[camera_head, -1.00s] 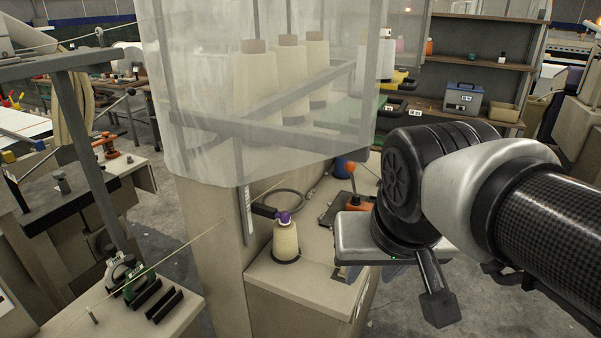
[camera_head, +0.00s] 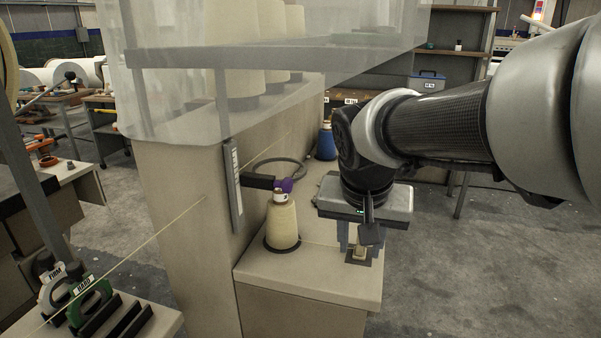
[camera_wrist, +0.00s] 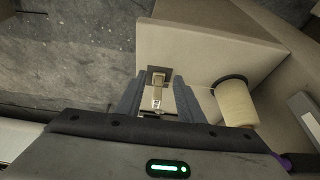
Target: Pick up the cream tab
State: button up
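The cream tab (camera_head: 359,253) is a small pale upright piece on a dark square plate, on the beige cabinet top (camera_head: 315,262). My gripper (camera_head: 358,240) points down just above it, with a finger to either side. In the wrist view the tab (camera_wrist: 157,92) shows between the two spread grey fingers of my gripper (camera_wrist: 156,100), and its dark plate lies beyond the fingertips. The gripper is open, with a gap on both sides of the tab. Whether the fingers reach down beside the tab is hard to tell.
A blue cone (camera_head: 326,143) stands behind. A translucent hood (camera_head: 180,80) hangs above left. Floor is clear to the right.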

jog(key=shift+w+d, duration=0.2)
jog(key=shift+w, duration=0.4)
jog(key=shift+w+d+f+b, duration=0.15)
jog(key=shift+w+d+f, duration=0.1)
jog(key=shift+w, duration=0.5)
jog(key=shift+w+d+f+b, duration=0.1)
jog(key=shift+w+d+b, duration=0.1)
jog(key=shift+w, duration=0.5)
jog(key=shift+w+d+f+b, duration=0.1)
jog(key=shift+w+d+f, duration=0.15)
jog(key=shift+w, duration=0.5)
grip_shut()
